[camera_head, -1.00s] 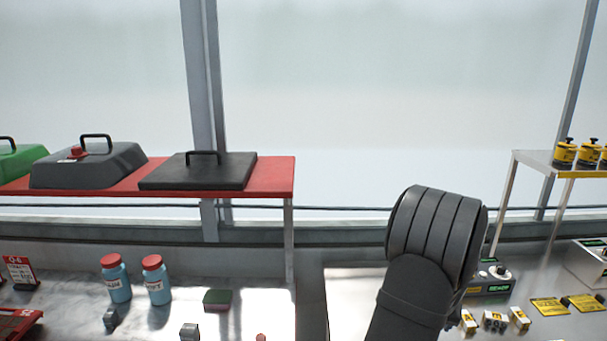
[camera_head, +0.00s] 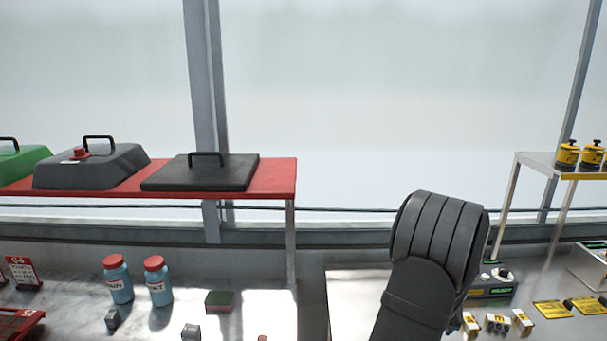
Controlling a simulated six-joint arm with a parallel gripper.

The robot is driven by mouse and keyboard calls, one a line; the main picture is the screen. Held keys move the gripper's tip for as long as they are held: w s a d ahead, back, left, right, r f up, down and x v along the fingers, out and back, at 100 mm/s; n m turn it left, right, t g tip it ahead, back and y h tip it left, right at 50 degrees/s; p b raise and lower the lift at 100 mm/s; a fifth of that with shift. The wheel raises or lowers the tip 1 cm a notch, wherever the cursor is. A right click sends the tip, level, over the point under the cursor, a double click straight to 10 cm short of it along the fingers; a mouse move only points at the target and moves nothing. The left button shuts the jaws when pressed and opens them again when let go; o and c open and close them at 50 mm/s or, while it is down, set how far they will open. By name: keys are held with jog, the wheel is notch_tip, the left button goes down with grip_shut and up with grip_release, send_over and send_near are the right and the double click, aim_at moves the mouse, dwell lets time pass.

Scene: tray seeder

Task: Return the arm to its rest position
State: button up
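My dark grey arm rises from the bottom edge, right of the middle, in the head view. Its thick ribbed joint stands over the gap and bench between the left bench and the device on the right. My gripper is not in the frame, so its fingers and anything in them cannot be seen.
A red shelf (camera_head: 275,180) carries a flat black lid (camera_head: 200,178), a dark grey cover (camera_head: 92,172) and a green one (camera_head: 18,162). Two blue bottles (camera_head: 118,284) stand below. A grey device (camera_head: 492,290) and small yellow-white blocks (camera_head: 497,323) lie close to my arm's right.

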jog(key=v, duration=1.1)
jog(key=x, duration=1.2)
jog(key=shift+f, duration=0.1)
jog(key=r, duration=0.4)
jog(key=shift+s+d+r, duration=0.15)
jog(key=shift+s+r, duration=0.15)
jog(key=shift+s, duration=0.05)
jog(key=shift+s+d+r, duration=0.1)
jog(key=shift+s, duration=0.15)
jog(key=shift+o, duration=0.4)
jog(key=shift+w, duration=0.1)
